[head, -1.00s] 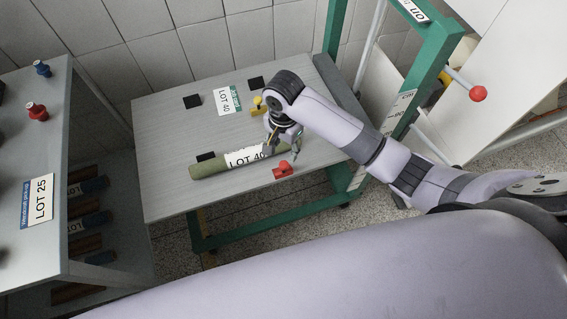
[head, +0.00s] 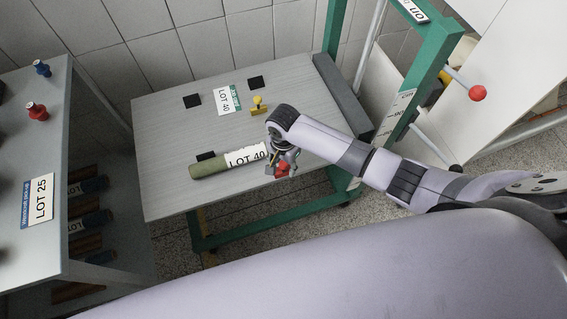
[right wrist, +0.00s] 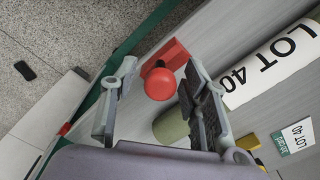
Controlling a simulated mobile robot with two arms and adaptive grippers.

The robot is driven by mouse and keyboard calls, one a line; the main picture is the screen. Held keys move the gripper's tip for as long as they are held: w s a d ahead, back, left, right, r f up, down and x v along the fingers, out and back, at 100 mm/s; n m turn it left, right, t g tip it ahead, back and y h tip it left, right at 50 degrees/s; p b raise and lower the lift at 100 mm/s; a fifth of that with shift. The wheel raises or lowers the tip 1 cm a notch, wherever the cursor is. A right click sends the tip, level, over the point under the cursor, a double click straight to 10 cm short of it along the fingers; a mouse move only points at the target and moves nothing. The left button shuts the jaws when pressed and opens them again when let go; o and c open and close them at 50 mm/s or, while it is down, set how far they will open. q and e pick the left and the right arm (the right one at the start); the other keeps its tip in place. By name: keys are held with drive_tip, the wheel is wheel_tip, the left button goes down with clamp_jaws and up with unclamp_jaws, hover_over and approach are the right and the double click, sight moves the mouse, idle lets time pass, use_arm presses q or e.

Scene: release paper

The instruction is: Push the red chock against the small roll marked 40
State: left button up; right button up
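The green roll (head: 208,169) with a white "LOT 40" label lies on the grey table. Its label shows large in the right wrist view (right wrist: 268,64), and its green end (right wrist: 171,127) shows between my fingers. The red chock (right wrist: 175,54) with its round red knob (right wrist: 159,84) sits near the roll's right end; in the head view the chock (head: 283,169) is partly hidden by my gripper. My right gripper (right wrist: 160,80) is open, with the knob between its fingers and gaps visible on both sides. I cannot tell whether chock and roll touch. My left gripper is not in view.
The table's front edge is close to the chock. A green post (head: 430,70) stands at the right. A shelf (head: 40,110) stands at the left.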

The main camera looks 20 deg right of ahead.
clamp_jaws()
drive_tip(key=shift+w+a, duration=0.1)
drive_tip(key=shift+w, duration=1.4)
drive_tip(key=shift+o, duration=0.6)
unclamp_jaws()
drive_tip(key=shift+r, duration=0.1)
wheel_tip(320, 180, up, 12)
drive_tip(key=shift+s, duration=0.1)
drive_tip(key=shift+c, duration=0.4)
